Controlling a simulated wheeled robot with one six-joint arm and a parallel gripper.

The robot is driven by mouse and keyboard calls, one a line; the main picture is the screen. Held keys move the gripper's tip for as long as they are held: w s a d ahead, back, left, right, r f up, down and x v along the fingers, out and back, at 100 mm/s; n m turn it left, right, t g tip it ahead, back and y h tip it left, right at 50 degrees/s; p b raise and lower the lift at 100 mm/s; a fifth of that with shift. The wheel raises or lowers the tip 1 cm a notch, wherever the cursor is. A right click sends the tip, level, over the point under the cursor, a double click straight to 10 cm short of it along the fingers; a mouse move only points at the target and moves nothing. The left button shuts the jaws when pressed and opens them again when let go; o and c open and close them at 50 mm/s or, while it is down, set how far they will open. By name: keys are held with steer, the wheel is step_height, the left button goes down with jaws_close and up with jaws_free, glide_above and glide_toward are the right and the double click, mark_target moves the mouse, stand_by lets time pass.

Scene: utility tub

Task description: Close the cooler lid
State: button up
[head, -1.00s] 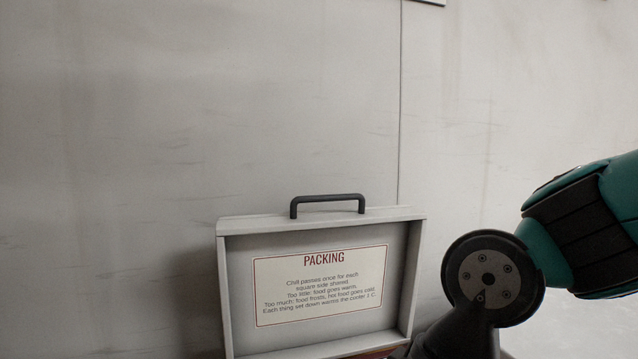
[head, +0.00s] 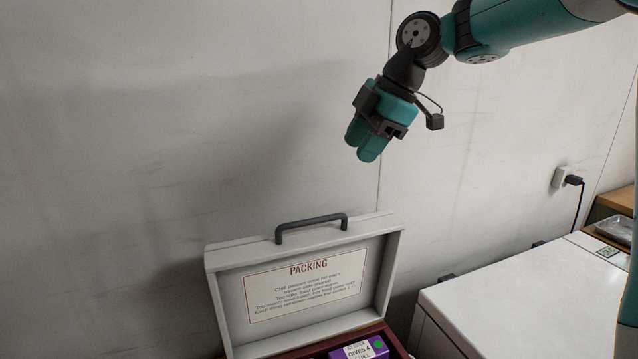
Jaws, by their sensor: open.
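The cooler lid (head: 231,262) stands open and upright, with its inner face towards me. A label headed PACKING is on it, and a dark handle (head: 312,227) is on its top edge. The dark red cooler body (head: 391,343) shows only in part at the bottom edge of the picture. My gripper (head: 362,150) is up and to the right of the handle, pointing down and apart from the lid. It is open and empty.
A purple box (head: 360,350) with a white label lies in the cooler. A white appliance (head: 540,300) stands at the right. A socket with a plug (head: 566,180) is on the wall behind. A tray (head: 615,231) lies at the far right. Free air surrounds my gripper.

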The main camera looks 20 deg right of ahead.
mark_target(315, 219)
steer(key=p+x, duration=0.2)
steer(key=x, duration=1.5)
steer(key=shift+w+d+p, duration=0.15)
steer(key=shift+d+p, duration=0.05)
steer(key=shift+p, duration=0.1)
jaws_close()
